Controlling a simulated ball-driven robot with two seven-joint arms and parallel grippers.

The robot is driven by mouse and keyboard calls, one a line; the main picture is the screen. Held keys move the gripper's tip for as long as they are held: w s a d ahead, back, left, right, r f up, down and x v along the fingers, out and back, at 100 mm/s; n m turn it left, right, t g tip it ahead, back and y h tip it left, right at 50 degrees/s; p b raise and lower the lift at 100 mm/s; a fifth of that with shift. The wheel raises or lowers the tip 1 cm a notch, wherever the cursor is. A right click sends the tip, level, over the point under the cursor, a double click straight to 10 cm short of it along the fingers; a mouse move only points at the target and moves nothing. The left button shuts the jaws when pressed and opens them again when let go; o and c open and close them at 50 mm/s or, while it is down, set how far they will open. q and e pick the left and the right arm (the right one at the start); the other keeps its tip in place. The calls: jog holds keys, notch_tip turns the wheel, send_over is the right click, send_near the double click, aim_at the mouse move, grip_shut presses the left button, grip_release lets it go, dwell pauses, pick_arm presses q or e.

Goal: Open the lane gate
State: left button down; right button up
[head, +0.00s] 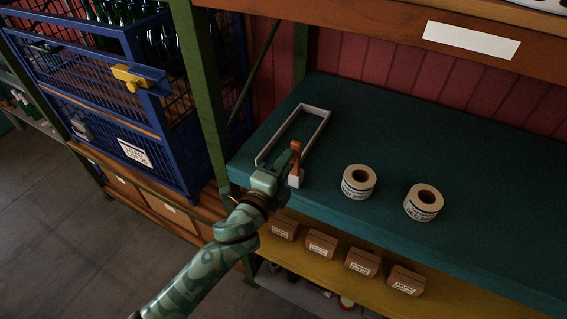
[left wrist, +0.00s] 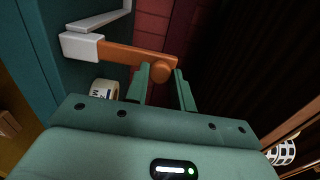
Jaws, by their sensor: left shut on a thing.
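The lane is a narrow grey-walled frame (head: 322,128) on the teal bench top. At its near end stands the gate, an orange bar (head: 296,158) hinged on a small white block (head: 294,181). In the head view the bar points up from the block. In the left wrist view the orange bar (left wrist: 125,52) runs from the white block (left wrist: 80,46) to a round orange knob (left wrist: 161,72). My left gripper (head: 290,156) is at the bar; its two fingers (left wrist: 162,85) are shut around the knob. My right gripper is not in view.
Two white label rolls (head: 358,181) (head: 423,202) stand on the bench (head: 480,200) right of the gate. A green post (head: 203,90) rises at the left. A blue wire crate (head: 125,110) with bottles stands beyond it. Several small brown boxes (head: 321,244) sit on the shelf below.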

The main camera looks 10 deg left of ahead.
pick_arm(q)
jog(key=c, duration=1.2)
grip_release()
jog(key=b+v, duration=0.3)
jog(key=v, duration=1.3)
jog(key=shift+s, duration=0.2)
